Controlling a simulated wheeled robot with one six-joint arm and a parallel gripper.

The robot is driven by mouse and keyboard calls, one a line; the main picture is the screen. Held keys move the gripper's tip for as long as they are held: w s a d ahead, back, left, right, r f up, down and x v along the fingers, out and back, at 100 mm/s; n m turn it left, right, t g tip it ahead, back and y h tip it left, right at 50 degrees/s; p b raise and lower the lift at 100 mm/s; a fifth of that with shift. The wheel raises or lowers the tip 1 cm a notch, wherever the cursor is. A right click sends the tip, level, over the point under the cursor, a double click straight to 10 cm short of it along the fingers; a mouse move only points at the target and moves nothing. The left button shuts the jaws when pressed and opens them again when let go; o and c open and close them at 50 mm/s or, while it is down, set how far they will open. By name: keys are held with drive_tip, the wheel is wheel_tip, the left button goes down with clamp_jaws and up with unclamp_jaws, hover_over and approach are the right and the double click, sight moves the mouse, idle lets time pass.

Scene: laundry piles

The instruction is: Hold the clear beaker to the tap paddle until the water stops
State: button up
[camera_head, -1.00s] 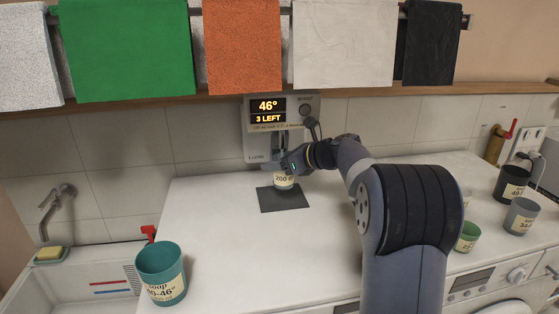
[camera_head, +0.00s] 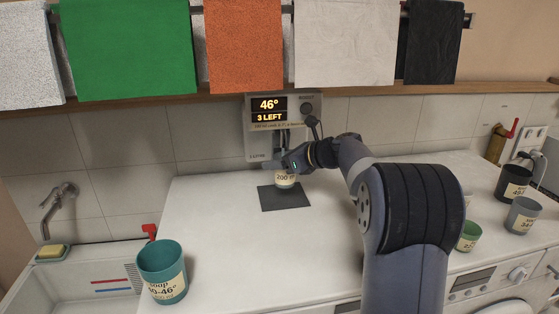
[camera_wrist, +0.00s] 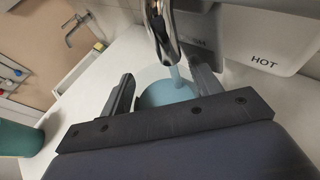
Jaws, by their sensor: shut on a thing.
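The clear beaker (camera_head: 285,180) bears a pale label reading 200. My gripper (camera_head: 289,166) is shut on it, above the dark mat (camera_head: 286,198), in front of the wall dispenser (camera_head: 262,140). In the wrist view my gripper (camera_wrist: 158,95) has one finger on each side of the beaker. Bluish water (camera_wrist: 168,92) is inside it, and a stream appears to fall from the metal spout (camera_wrist: 160,28) above. The dispenser display (camera_head: 268,110) reads 46° and 3 LEFT. Contact between beaker and paddle is hidden by my gripper.
A teal soap cup (camera_head: 162,272) stands at the counter's front left beside the sink (camera_head: 70,285). Green (camera_head: 467,237), grey (camera_head: 522,216) and black (camera_head: 511,184) cups stand at the right. Towels hang above. The counter left of the mat is clear.

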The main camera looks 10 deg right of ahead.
drive_tip(key=shift+s, duration=0.1)
drive_tip(key=shift+s+b, duration=0.8)
drive_tip(key=shift+s, duration=1.6)
drive_tip(key=s+b, duration=0.1)
drive_tip(key=s, duration=0.9)
drive_tip(key=shift+b, duration=0.3)
